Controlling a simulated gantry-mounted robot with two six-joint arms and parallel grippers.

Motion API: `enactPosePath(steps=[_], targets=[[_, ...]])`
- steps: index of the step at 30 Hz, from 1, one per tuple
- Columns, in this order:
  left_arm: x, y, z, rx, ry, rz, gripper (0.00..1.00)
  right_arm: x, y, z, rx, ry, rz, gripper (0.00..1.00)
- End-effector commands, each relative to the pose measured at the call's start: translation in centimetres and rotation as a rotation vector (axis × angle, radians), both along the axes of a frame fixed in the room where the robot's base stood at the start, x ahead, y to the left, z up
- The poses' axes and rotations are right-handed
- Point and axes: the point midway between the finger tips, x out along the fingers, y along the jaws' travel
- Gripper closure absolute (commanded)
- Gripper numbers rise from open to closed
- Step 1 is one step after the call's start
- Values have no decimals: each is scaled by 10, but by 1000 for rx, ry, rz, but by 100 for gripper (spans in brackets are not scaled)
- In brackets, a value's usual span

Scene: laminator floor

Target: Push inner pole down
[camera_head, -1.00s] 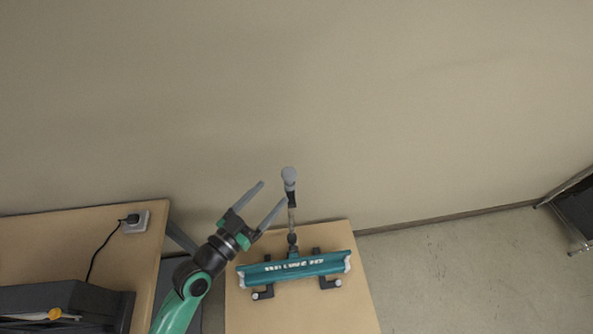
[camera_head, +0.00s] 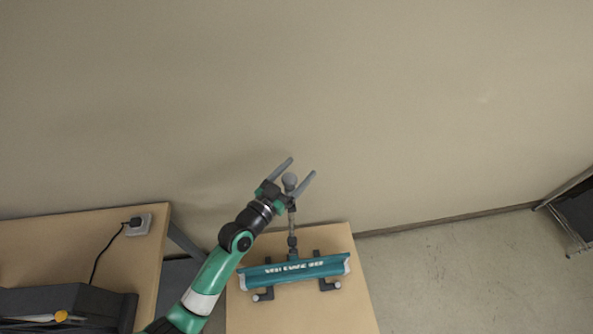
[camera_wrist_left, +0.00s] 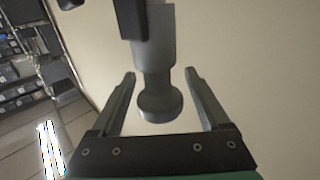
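The pole (camera_head: 292,222) stands up from a teal device (camera_head: 295,270) on a wooden table. Its rounded grey top (camera_head: 290,181) lies between the fingers of my left gripper (camera_head: 297,172) in the head view. The left wrist view shows the grey knob (camera_wrist_left: 159,104) on its shaft between the two open fingers (camera_wrist_left: 160,85), with a gap on each side. A dark clamp-like part (camera_wrist_left: 131,18) sits on the shaft. My right gripper is not in view.
The wooden table (camera_head: 300,312) stands against a plain beige wall. At left is another table (camera_head: 75,240) with a power socket (camera_head: 138,224), a cable and a black machine (camera_head: 65,303). A dark rack (camera_head: 577,210) is at far right.

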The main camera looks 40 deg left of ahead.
Motion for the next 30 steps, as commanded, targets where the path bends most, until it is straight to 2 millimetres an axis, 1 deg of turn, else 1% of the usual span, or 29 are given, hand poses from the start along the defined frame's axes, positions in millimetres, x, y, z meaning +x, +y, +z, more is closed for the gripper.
enactPosePath(steps=[1,2,3,5,6,13,25,28,30], targets=[[0,0,0,0,0,0,28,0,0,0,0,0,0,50],[0,0,0,0,0,0,34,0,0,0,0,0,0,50],[0,0,0,0,0,0,41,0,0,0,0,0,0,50],[0,0,0,0,0,0,52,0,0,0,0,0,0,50],[0,0,0,0,0,0,59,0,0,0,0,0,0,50],[0,0,0,0,0,0,100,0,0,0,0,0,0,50],[0,0,-1,0,-1,0,100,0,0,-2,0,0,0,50],[0,0,-7,0,-1,0,100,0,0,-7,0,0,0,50],[0,0,-13,0,0,0,100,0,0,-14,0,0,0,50]])
